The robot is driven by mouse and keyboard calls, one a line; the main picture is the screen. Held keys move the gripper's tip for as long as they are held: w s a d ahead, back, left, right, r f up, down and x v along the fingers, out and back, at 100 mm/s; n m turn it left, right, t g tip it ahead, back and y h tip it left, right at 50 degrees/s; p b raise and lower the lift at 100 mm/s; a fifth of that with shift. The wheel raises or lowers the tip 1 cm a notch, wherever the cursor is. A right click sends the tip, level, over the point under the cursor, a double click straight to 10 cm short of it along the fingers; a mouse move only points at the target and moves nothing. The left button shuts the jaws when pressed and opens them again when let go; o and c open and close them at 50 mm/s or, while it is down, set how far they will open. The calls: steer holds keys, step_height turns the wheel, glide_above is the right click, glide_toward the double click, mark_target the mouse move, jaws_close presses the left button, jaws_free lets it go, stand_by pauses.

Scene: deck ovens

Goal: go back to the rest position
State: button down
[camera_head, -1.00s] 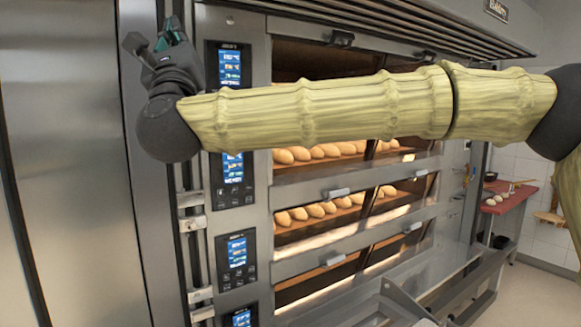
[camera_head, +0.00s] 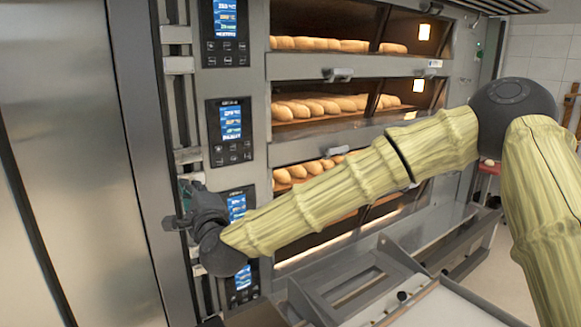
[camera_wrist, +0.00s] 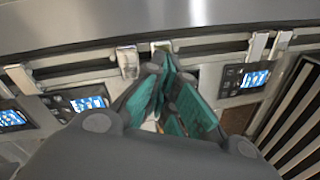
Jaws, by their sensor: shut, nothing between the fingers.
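My gripper (camera_head: 184,207) is at the lower left of the head view, in front of the oven's left side, beside the control panels. In the wrist view my gripper (camera_wrist: 167,108) shows teal fingers drawn together with nothing held between them. The oven's metal side and a vertical rail with brackets lie beyond the fingers. I cannot tell from these views how wide the gap between the fingers and the oven is.
A deck oven (camera_head: 400,66) with several lit decks of loaves fills the middle. Its control panels (camera_head: 231,130) run down the left. A metal frame (camera_head: 350,285) stands in front, low down. A tall steel panel (camera_head: 70,150) is at far left.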

steer(key=s+d+f+n+g+h, duration=0.1)
steer(key=s+d+f+n+g, duration=0.25)
steer(key=f, duration=1.05)
steer(key=s+d+f+n+g+h, duration=0.15)
steer(key=s+d+f, duration=0.3)
steer(key=f, duration=0.85)
steer(key=s+d+f+n+g+h, duration=0.1)
steer(key=s+d+f+n+g, duration=0.3)
steer(key=f, duration=1)
steer(key=s+d+f+n+g+h, duration=0.3)
steer(key=s+d+f+g, duration=0.1)
steer(key=s+d+f, duration=1.25)
steer(key=s+d+f+n+g+h, duration=0.2)
steer(key=s+d, duration=0.6)
steer(key=d, duration=0.1)
steer(key=s+d+f+n+g+h, duration=0.2)
steer(key=s+d+f, duration=0.1)
steer(key=s+d, duration=0.5)
step_height(320, 180, down, 10)
steer(key=w+b, duration=0.1)
steer(key=b, duration=0.9)
steer(key=shift+w+r, duration=0.2)
steer(key=shift+y, duration=0.25)
